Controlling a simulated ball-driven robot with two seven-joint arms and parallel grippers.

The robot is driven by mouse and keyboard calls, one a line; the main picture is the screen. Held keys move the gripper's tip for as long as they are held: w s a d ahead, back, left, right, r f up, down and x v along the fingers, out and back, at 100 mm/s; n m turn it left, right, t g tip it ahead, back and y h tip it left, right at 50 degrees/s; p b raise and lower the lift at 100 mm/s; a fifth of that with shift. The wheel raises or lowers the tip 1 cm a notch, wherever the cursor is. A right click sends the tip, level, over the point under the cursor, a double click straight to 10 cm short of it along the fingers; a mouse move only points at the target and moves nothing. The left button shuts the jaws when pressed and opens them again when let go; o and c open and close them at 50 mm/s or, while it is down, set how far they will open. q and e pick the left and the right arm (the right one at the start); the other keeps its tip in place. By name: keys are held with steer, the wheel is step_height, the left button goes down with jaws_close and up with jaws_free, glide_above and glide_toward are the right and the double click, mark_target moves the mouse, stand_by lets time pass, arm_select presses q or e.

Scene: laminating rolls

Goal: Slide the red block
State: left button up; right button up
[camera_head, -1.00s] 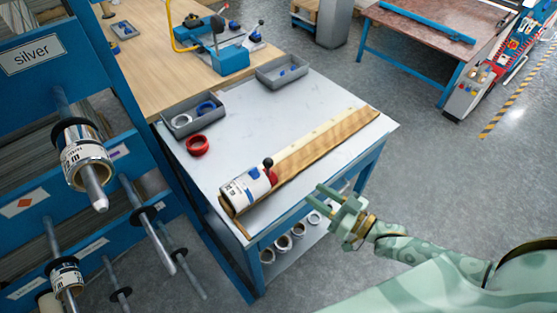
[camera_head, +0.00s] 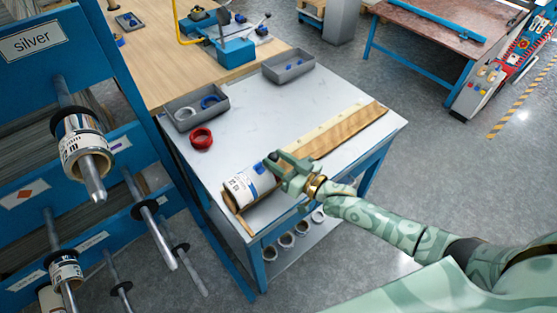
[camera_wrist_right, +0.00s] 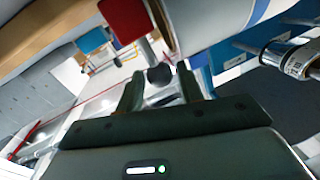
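The red block (camera_wrist_right: 125,18) shows at the top of the right wrist view, beside the end of a silver-white roll. In the head view my right gripper hides it. A black ball knob (camera_wrist_right: 159,75) on a short grey stem stands by the block. My right gripper (camera_wrist_right: 160,90) is open, with the knob between or just beyond its fingertips and gaps showing on both sides. In the head view the right gripper (camera_head: 275,165) is over the wooden trough (camera_head: 335,145), at the right end of the labelled roll (camera_head: 243,190). My left gripper is not in view.
The trough lies along the near edge of a grey-topped table (camera_head: 270,105). A red ring (camera_head: 201,138) and two grey trays (camera_head: 195,110) (camera_head: 288,66) sit farther back. A blue rack (camera_head: 100,140) with rolls on rods stands at left. The table's middle is clear.

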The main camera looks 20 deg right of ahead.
steer(key=shift+c, duration=0.4)
jaws_close()
steer(key=w+d+b, duration=0.2)
steer(key=d, duration=0.3)
steer(key=w+d+b, duration=0.2)
steer(key=d, duration=0.4)
steer(key=w+d+b, duration=0.2)
steer(key=d, duration=0.4)
steer(key=shift+f, duration=0.2)
steer(key=shift+w+d+r+b, duration=0.15)
steer(key=shift+d+b, duration=0.1)
steer(key=shift+d, duration=0.15)
steer(key=shift+w+d+b, duration=0.15)
steer(key=shift+d+b, duration=0.05)
steer(key=shift+d, duration=0.15)
steer(key=shift+o, duration=0.4)
jaws_free()
steer(key=shift+s, duration=0.1)
steer(key=p+v, duration=0.3)
steer(key=v, duration=1.3)
